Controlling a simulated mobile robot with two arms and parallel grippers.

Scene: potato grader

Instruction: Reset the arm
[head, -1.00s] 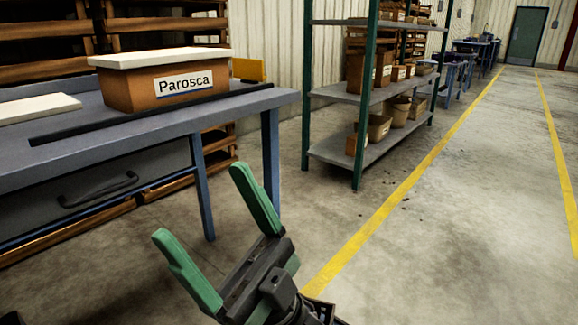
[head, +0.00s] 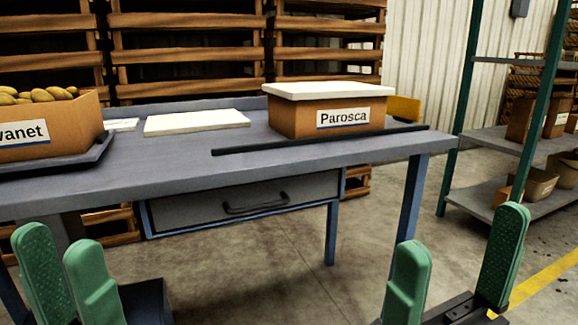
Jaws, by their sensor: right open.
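My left gripper (head: 68,272) is at the lower left of the head view, in front of the table and below its top. Its two green fingers stand up with a narrow gap between them, and I see nothing held there. My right gripper (head: 455,262) is at the lower right, beyond the table's right leg in the picture. Its green fingers are wide apart and empty. Both wrists are largely cut off by the bottom edge.
A blue-grey table (head: 330,160) with a drawer (head: 245,200) stands ahead. On it are a lidded Parosca box (head: 290,119), a white lid (head: 195,122), a dark strip (head: 320,139) and a potato box (head: 75,128) on a tray. A shelf rack (head: 480,203) stands right. Floor between is clear.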

